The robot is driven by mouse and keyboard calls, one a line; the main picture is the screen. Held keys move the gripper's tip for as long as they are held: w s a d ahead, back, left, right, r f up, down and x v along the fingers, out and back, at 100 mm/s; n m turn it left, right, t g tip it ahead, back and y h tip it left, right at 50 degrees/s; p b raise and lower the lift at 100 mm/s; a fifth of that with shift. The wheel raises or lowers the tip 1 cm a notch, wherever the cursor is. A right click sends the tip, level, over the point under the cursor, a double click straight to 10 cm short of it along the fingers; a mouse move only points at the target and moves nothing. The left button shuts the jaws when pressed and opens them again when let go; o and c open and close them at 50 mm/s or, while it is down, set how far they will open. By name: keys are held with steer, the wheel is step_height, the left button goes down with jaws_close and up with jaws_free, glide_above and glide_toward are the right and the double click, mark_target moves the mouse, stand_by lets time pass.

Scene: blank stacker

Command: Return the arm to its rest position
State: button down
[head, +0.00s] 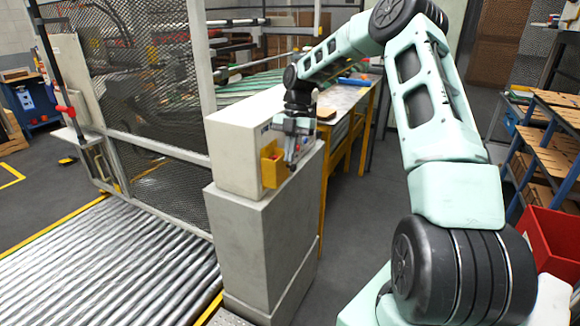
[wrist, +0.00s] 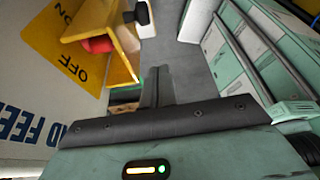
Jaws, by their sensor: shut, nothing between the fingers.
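My arm (head: 445,110) reaches up from the lower right and across to a pale control box (head: 232,150) on a grey pedestal. My gripper (head: 291,160) points down just right of a yellow switch guard (head: 272,166) on that box. In the wrist view the gripper's dark fingers (wrist: 157,85) are together with nothing between them, apart from the yellow guard (wrist: 85,35). That guard is lettered ON and OFF and partly hides a red part (wrist: 98,44). Whether the gripper touches the box cannot be told.
A mesh fence (head: 150,80) stands behind a roller conveyor (head: 110,265) at left. A yellow-legged table (head: 345,97) lies behind my gripper. Shelves (head: 555,130) and a red bin (head: 550,238) are at right. Grey floor (head: 360,225) is open between pedestal and arm.

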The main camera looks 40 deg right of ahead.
steer(key=shift+s+b+v, duration=0.35)
steer(key=shift+b+v, duration=0.3)
steer(key=shift+v, duration=2.05)
steer(key=s+a+f+m+h+b, duration=0.1)
steer(key=s+a+m, duration=0.2)
steer(key=a, duration=1.2)
steer(key=s+a+m+h+b, duration=0.15)
steer(key=s+a, duration=0.25)
steer(key=a, duration=1)
steer(key=s+a+f+m, duration=0.2)
steer(key=s+a+m, duration=0.1)
steer(key=s, duration=0.5)
steer(key=s+a+f+m+t+b, duration=0.1)
steer(key=s+a+m, duration=0.3)
steer(key=s, duration=0.4)
steer(key=s+a+f+m+b, duration=0.1)
steer(key=s+a+f+m, duration=0.2)
steer(key=s, duration=0.5)
steer(key=shift+s+a+t, duration=0.3)
steer(key=shift+s, duration=0.1)
steer(key=shift+f+m+h, duration=0.1)
steer(key=shift+m+h, duration=0.15)
